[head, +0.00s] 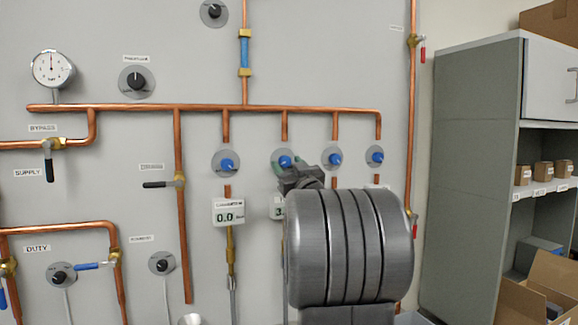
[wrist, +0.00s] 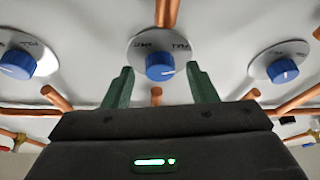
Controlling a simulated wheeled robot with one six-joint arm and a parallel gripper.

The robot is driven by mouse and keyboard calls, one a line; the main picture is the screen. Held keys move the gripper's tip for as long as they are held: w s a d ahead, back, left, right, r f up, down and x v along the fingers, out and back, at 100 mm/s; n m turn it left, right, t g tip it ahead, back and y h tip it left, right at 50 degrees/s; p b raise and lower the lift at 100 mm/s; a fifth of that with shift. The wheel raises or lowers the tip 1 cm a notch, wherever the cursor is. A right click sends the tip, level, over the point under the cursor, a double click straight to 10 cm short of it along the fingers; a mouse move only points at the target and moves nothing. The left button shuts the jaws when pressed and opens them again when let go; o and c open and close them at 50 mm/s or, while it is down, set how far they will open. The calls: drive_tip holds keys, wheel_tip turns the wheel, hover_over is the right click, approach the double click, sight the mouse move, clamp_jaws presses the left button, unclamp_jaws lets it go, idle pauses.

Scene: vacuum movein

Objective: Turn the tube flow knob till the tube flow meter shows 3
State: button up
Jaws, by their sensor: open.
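Several blue knobs on round grey plates sit in a row on the panel. In the head view, my gripper (head: 287,169) is at the second blue knob from the left (head: 285,161). In the wrist view, my open gripper (wrist: 159,72) has one green finger on each side of this blue knob (wrist: 160,66), with gaps showing. The plate lettering is too small to read surely. Below this knob, a digital meter (head: 276,207) is mostly hidden by my arm; only a leading 3 seems to show. The meter to its left (head: 228,212) reads 0.0.
In the wrist view, neighbouring blue knobs sit at left (wrist: 18,64) and right (wrist: 283,70). Copper pipes (head: 200,107) run above and between the knobs. A lever valve (head: 160,184) is at left. A grey cabinet (head: 470,150) stands at right.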

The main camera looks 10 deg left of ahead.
drive_tip(key=c, duration=1)
drive_tip(key=shift+s+a+f+m+t+h+b, duration=0.1)
drive_tip(key=shift+m+t+h+b, duration=0.35)
drive_tip(key=shift+m, duration=0.55)
drive_tip(key=shift+o, duration=0.2)
drive_tip(key=shift+m+t+h+b, duration=0.25)
drive_tip(key=shift+m+h+b, duration=0.25)
drive_tip(key=shift+m, duration=0.8)
drive_tip(key=o, duration=1)
drive_tip(key=shift+c, duration=0.2)
drive_tip(key=shift+s+d+f, duration=0.2)
drive_tip(key=shift+s, duration=0.1)
drive_tip(key=b+v, duration=0.3)
drive_tip(key=v, duration=1)
drive_tip(key=shift+b, duration=0.4)
